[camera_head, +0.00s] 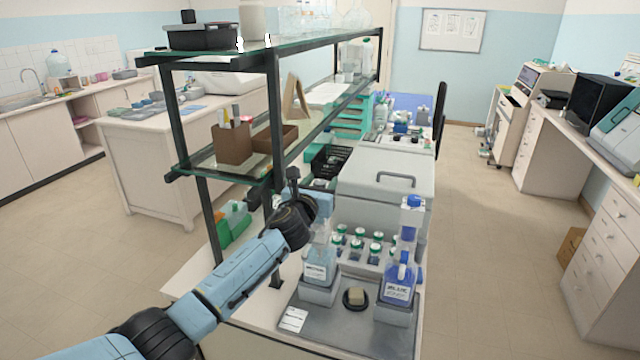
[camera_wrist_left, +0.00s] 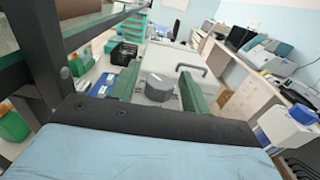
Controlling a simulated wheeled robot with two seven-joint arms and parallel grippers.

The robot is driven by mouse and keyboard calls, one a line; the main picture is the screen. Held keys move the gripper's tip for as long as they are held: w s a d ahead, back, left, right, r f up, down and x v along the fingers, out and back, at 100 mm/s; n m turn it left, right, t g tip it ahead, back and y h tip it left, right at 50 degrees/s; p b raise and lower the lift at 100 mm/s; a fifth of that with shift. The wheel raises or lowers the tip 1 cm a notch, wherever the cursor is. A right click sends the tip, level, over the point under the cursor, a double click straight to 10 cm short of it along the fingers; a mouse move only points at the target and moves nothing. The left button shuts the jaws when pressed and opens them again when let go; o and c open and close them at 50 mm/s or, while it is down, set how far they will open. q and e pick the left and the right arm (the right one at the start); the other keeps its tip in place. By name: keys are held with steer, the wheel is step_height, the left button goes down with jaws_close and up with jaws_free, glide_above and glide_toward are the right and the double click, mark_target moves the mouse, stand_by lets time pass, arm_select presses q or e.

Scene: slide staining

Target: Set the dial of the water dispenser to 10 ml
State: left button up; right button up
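A clear bottle dispenser (camera_head: 320,266) with a white label stands on the left of a grey tray, in a grey base. It looks like the water dispenser, but its label is too small to read surely. My left gripper (camera_head: 324,207) is at its top and hides the dial in the head view. In the left wrist view a dark grey round knob (camera_wrist_left: 160,88), apparently the dial, is between the green fingers of my left gripper (camera_wrist_left: 158,75). The fingers are open, with small gaps beside the knob. No scale or number is readable. My right gripper is not in view.
A blue-filled bottle dispenser (camera_head: 398,280) stands right of the clear one on the tray (camera_head: 340,325). A small dark round dish (camera_head: 355,299) lies between. Several green-capped bottles (camera_head: 375,247) stand behind. The shelf frame (camera_head: 274,120) rises close to my left arm.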

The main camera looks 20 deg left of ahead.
arm_select(q)
steer(key=c, duration=0.9)
steer(key=shift+y, duration=0.3)
steer(key=shift+f+n+y+b, duration=0.1)
steer(key=shift+n+y+b, duration=0.5)
steer(key=n+y+b, duration=0.1)
steer(key=n+y, duration=0.1)
steer(key=y, duration=0.1)
steer(key=n+g+y+b, duration=0.1)
steer(key=n+y+b, duration=0.1)
steer(key=y, duration=0.1)
steer(key=shift+g, duration=0.3)
steer(key=n+g+y+b, duration=0.3)
steer(key=n+y+b, duration=0.1)
steer(key=y, duration=0.1)
steer(key=o, duration=1)
